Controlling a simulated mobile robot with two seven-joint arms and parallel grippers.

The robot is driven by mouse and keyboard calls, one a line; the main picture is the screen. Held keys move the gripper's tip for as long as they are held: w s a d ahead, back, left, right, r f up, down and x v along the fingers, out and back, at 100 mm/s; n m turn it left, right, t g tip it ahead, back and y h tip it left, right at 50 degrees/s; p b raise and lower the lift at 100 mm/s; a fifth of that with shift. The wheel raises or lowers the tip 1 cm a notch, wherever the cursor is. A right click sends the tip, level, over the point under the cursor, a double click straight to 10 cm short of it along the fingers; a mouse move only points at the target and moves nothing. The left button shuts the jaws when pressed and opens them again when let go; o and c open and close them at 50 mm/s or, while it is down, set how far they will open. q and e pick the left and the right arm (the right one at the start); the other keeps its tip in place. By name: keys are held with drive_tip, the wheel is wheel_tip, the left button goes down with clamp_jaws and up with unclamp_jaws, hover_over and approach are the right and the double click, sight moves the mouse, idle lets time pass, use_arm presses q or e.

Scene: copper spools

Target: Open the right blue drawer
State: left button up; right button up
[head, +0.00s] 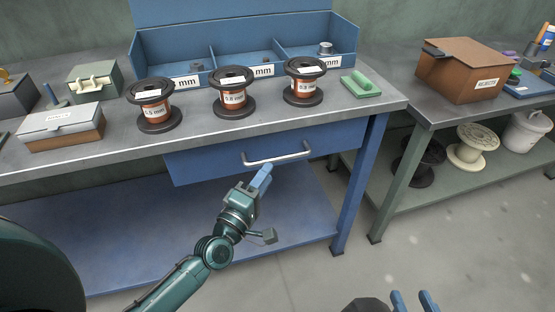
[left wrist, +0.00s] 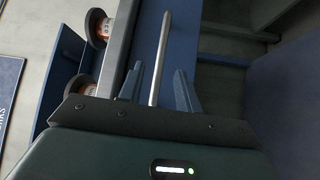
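The blue drawer (head: 215,164) sits under the right part of the workbench top and looks shut in the head view. Its silver bar handle (head: 278,156) runs across the front. My left gripper (head: 264,176) is at the handle, just below its middle in the head view. In the left wrist view, the handle bar (left wrist: 161,60) lies between the two fingers of my left gripper (left wrist: 157,88), with gaps on both sides. The fingers are apart. My right gripper (head: 414,301) is at the bottom edge of the head view, open and empty, away from the bench.
Several copper spools (head: 233,100) stand on the bench top (head: 205,127) above the drawer. A blue bin rack (head: 170,42) stands behind them. A bench leg (head: 357,185) stands right of the drawer. The floor (head: 300,270) in front is clear.

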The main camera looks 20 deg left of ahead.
sight(277, 157)
use_arm(q)
drive_tip(key=x, duration=0.6)
drive_tip(key=shift+w, duration=0.3)
clamp_jaws()
